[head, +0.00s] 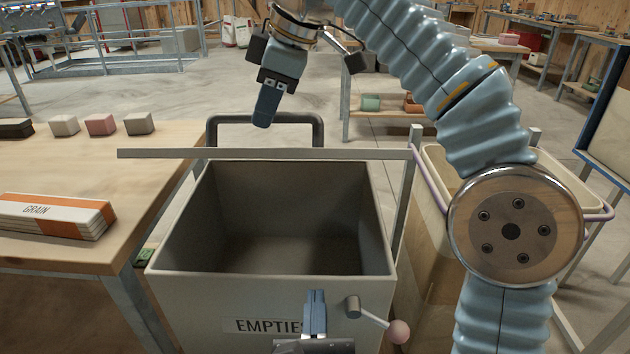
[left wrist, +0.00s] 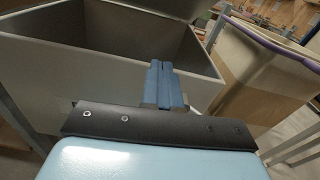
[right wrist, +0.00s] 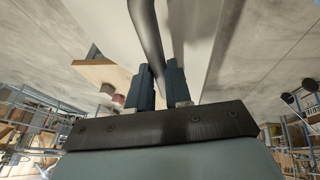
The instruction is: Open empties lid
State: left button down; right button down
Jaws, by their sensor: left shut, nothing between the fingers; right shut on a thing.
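The grey empties bin (head: 175,270), labelled EMPTIES, stands open in the head view, its inside dark and seemingly empty. Its lid (head: 270,153) is raised at the back and shows nearly edge-on. A dark loop handle (head: 318,130) sticks up behind the lid's edge. My right gripper (head: 262,122) is shut on this handle; the right wrist view shows the dark bar (right wrist: 147,35) at its fingers. My left gripper (head: 315,296) is shut and empty in front of the bin's front wall, beside a lever with a pink knob (head: 398,331). The left wrist view shows its closed fingers (left wrist: 163,70).
A wooden table (head: 130,170) at left holds a grain packet (head: 55,216) and several small blocks (head: 100,124). A tan container with a purple rim handle (head: 430,220) stands right of the bin, partly behind an arm of mine. Open floor lies behind.

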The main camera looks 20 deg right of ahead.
pick_arm(q)
notch_tip(320, 180, up, 8)
jog(key=s+a+t+h, duration=0.1)
jog(key=s+t, duration=0.2)
pick_arm(e)
jog(key=shift+w+d+f, duration=0.2)
jog(key=shift+w+f, duration=0.15)
jog(key=shift+f, duration=0.05)
pick_arm(q)
jog(key=w+d+r, duration=0.3)
jog(key=w+r, duration=0.3)
jog(key=w, duration=0.5)
jog(key=shift+d+r+m, duration=0.2)
jog(key=shift+r+m, duration=0.2)
jog(key=shift+w, duration=0.1)
jog(key=shift+w+d+r, duration=0.1)
jog(key=shift+w+r, duration=0.25)
jog(key=shift+r, duration=0.2)
jog(key=shift+w+r, duration=0.35)
jog(key=shift+r, duration=0.2)
pick_arm(e)
jog(key=shift+a, duration=0.1)
